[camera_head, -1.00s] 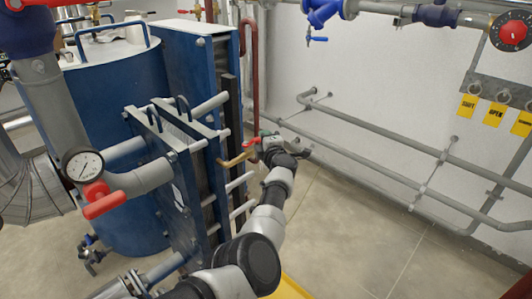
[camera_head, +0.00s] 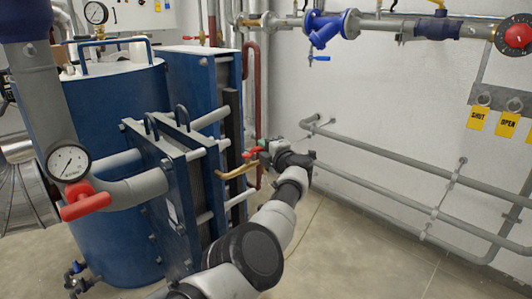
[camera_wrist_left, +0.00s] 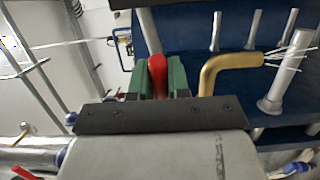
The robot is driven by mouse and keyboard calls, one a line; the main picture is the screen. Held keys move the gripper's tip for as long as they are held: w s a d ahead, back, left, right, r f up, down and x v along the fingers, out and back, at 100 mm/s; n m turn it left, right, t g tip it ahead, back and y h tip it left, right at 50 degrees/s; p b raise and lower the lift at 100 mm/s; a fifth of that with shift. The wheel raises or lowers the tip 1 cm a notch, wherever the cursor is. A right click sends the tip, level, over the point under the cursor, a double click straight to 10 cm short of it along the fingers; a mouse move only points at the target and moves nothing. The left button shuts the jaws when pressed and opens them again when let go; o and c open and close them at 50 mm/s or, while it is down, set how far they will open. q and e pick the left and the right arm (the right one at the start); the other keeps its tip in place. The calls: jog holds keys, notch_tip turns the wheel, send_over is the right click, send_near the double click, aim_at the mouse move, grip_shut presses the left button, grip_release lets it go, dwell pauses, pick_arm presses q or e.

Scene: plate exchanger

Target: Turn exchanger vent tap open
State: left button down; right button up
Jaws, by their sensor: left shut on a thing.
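The exchanger vent tap has a bent brass pipe (camera_head: 232,171) coming off the blue plate exchanger (camera_head: 180,195) and a small red handle (camera_head: 253,152). My left gripper (camera_head: 264,156) is at the handle, its arm reaching up from the bottom of the head view. In the left wrist view the red handle (camera_wrist_left: 157,76) sits between the two green fingers (camera_wrist_left: 157,82), which are shut on it. The brass pipe (camera_wrist_left: 228,66) bends away just to the right of the fingers. The valve body is mostly hidden behind the fingers. My right gripper is not in view.
A pressure gauge (camera_head: 68,163) and a larger red handle (camera_head: 86,202) are on the grey pipe at left. Grey wall pipes (camera_head: 400,166) run along the right. SHUT (camera_head: 477,119) and OPEN (camera_head: 508,124) tags hang below a panel. The floor at right is clear.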

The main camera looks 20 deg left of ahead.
pick_arm(q)
jog(key=shift+f, duration=0.15)
jog(key=c, duration=1.1)
grip_release()
jog(key=shift+s+a, duration=0.1)
